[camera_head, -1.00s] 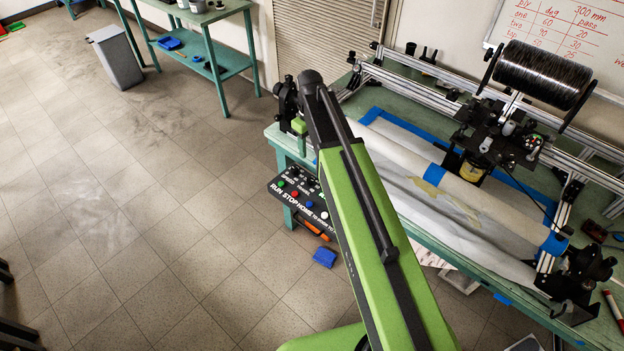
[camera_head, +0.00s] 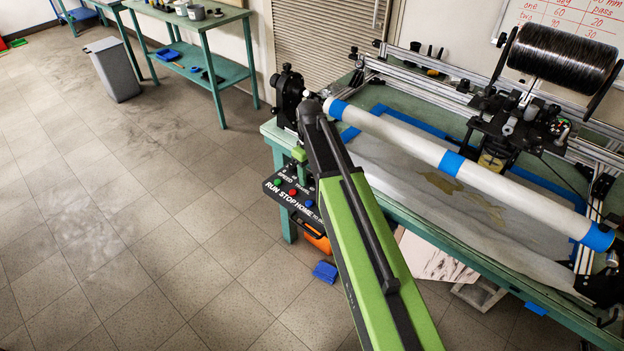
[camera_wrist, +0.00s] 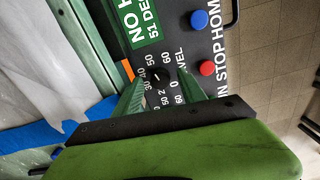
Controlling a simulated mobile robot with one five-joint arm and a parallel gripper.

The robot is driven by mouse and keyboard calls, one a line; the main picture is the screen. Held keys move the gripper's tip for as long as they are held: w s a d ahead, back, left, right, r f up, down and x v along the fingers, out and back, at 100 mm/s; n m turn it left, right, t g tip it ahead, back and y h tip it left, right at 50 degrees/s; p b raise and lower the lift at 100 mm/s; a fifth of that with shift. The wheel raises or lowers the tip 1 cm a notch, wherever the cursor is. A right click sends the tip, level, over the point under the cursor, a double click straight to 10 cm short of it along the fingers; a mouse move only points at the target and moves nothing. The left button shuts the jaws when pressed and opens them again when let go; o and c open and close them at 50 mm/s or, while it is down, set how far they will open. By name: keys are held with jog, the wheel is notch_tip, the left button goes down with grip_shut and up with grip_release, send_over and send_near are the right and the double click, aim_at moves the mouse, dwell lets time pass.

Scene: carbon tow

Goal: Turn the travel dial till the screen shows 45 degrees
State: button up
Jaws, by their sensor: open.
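The black travel dial (camera_wrist: 158,77) shows in the wrist view, with white numbers around it and a partly hidden "VEL" label. My gripper (camera_wrist: 160,84) is open, with its green fingers on either side of the dial. I cannot tell whether they touch it. The green screen (camera_wrist: 143,22) is cut off by the frame edge; its lower line begins "51 DE". In the head view the control panel (camera_head: 283,196) hangs at the bench's left end, partly hidden by my arm.
A blue button (camera_wrist: 199,19) and a red button (camera_wrist: 207,68) sit close to the dial. The bench (camera_head: 462,290) carries a long white tube (camera_head: 400,135) and a black spool (camera_head: 562,62). A blue object (camera_head: 325,271) lies on the floor.

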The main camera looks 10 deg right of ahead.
grip_shut()
jog(key=shift+d, duration=0.2)
jog(key=shift+a+m, duration=0.1)
jog(key=shift+m, duration=0.2)
jog(key=m, duration=0.3)
jog(key=shift+m, duration=0.3)
jog(key=m, duration=0.5)
jog(key=shift+a+m, duration=0.1)
jog(key=shift+m, duration=0.3)
